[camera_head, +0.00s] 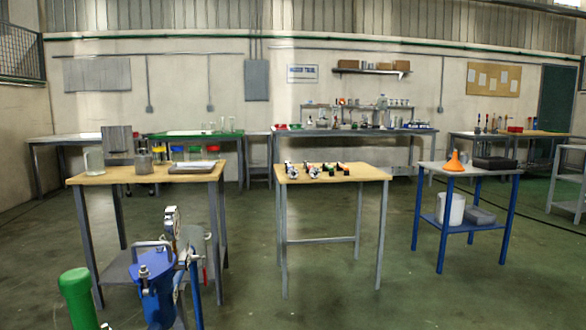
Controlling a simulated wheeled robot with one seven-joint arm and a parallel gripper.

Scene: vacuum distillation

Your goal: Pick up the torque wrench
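I cannot make out a torque wrench in this view. Several small black, white and red items (316,171) lie in a group on the middle wooden-topped table (365,174); they are too small to tell apart. My gripper is not in view, so I cannot tell its state or what it holds.
A right blue-legged table (436,168) holds an orange funnel (455,162). Blue equipment (155,290) and a green-topped cylinder (76,290) stand near front left. Floor (330,310) is clear before the middle table.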

